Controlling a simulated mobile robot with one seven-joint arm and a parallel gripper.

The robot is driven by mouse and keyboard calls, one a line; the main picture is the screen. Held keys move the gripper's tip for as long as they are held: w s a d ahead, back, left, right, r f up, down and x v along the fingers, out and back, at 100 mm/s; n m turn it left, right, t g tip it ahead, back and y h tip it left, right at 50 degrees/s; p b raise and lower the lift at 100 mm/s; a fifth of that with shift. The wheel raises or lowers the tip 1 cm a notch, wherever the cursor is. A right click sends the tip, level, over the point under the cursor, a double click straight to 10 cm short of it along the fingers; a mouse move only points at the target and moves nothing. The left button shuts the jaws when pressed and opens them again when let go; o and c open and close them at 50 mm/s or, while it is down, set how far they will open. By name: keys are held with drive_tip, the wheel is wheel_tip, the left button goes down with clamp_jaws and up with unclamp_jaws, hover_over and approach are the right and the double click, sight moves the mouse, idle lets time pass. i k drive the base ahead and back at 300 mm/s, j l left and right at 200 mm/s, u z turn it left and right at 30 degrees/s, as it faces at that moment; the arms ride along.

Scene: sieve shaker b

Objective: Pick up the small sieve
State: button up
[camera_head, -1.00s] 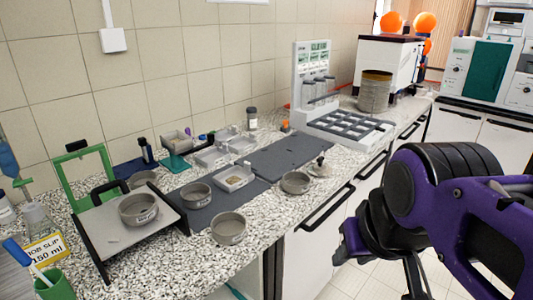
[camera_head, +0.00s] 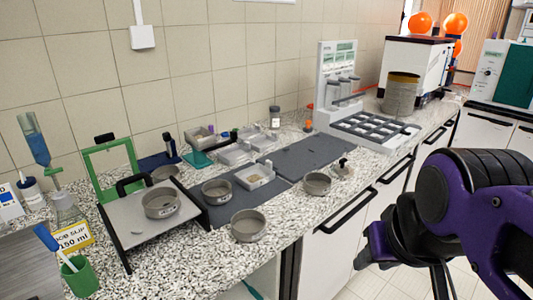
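Several round grey metal sieves or pans stand on the speckled counter. One (camera_head: 248,226) is at the front edge, one (camera_head: 317,183) is farther right, and one (camera_head: 216,192) is on the dark mat. Another (camera_head: 161,203) sits on the tilted grey board, and one (camera_head: 165,174) is partly hidden behind that board. They look close in size, so I cannot tell which is the small sieve. My gripper (camera_head: 375,246) is at the lower right, in front of the cabinets and apart from all of them. The purple arm hides much of it, and its opening is unclear.
The black-framed board (camera_head: 127,222) and a green frame (camera_head: 113,160) stand at the left. A green cup (camera_head: 80,277) is at the front left. White trays (camera_head: 236,154) lie near the wall. A white rack device (camera_head: 337,88) stands farther right. Cabinet handles (camera_head: 349,210) stick out below the counter.

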sight(315, 183)
drive_tip(key=i+l+u, duration=0.15)
drive_tip(key=u, duration=0.7)
drive_tip(key=i+l+u, duration=0.25)
drive_tip(key=l, duration=0.15)
drive_tip(key=l+u, duration=0.2)
drive_tip(key=l, duration=0.2)
drive_tip(key=l+u, duration=0.1)
drive_tip(key=l, duration=0.3)
drive_tip(key=i+l+u, duration=0.1)
drive_tip(key=l, duration=0.35)
